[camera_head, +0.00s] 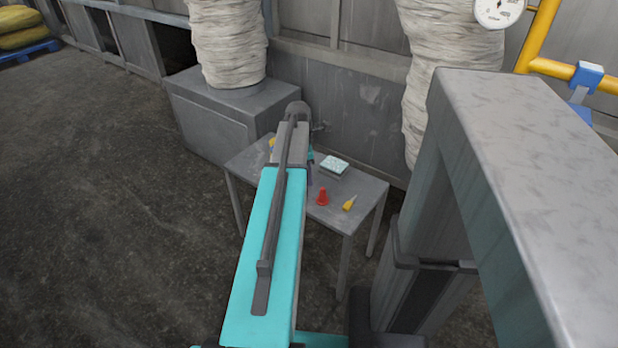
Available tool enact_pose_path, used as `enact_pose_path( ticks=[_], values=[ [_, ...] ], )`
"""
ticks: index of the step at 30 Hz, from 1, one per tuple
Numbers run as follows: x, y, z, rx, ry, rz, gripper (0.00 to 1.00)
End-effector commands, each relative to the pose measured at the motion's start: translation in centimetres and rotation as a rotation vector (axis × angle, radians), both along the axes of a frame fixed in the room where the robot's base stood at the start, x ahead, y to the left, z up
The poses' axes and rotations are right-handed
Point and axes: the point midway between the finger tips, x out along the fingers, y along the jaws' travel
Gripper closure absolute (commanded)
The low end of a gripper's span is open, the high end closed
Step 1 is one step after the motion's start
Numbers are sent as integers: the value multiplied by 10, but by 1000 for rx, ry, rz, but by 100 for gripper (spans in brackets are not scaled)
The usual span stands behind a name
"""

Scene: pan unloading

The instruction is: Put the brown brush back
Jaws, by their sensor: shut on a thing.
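I cannot make out a brown brush in this view. A small grey table (335,214) stands ahead, partly covered by my arm. My arm reaches out over its left part, and my gripper is hidden behind the arm. Only a narrow teal and dark sliver shows past the arm's right side, too small to tell what it is. What lies under or behind the arm on the table is hidden.
On the table are a light blue-white block (334,164) on a grey base, a red piece (322,197), a yellow-handled tool (349,203) and a yellow bit (271,142) at the left edge. A grey cabinet (208,122) stands behind; a grey frame (520,150) fills the right.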

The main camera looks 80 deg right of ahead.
Motion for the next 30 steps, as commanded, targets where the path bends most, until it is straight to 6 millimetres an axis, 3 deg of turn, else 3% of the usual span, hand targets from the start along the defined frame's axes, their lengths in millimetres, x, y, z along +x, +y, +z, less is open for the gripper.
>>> enact_pose_path(
  ticks=[9, 23, 30],
  values=[
    [1, -29, -3, 0, 0, 0, 100],
    [0, -30, -5, 0, 0, -1, 100],
    [0, -30, -29, 1, 0, -1, 100]
  ],
)
